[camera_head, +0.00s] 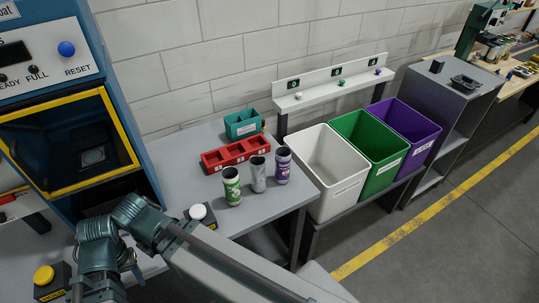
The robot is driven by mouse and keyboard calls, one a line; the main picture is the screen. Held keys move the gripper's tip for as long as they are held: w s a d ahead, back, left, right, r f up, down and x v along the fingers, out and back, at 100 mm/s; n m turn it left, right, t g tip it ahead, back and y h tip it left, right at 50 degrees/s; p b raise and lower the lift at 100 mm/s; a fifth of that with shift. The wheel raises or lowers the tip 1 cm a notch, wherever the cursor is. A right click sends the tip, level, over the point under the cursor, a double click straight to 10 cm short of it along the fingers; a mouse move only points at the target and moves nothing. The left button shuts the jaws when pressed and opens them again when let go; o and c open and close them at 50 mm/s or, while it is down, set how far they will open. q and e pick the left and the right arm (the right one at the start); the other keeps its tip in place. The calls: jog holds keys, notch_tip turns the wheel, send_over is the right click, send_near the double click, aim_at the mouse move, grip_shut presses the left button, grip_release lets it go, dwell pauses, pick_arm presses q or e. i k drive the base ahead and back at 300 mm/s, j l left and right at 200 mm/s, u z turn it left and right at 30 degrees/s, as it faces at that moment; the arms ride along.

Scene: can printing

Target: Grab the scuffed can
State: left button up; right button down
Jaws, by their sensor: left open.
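Three cans stand upright in a row on the grey table: a green-and-white can (231,186), a plain grey can (257,174) and a purple-and-white can (282,165). Scuffs are too small to make out on any of them. My left gripper (97,290) is at the lower left, partly cut off by the frame edge, open and well apart from the cans. My right gripper is out of view.
A red compartment tray (236,155) and a teal bin (242,124) sit behind the cans. White (325,193), green (380,181) and purple (423,160) bins stand right. A white button (198,212) and yellow button (44,275) are in front. A blue machine (135,110) stands left.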

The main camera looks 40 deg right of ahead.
aim_at(283, 154)
jog(key=z, duration=1.6)
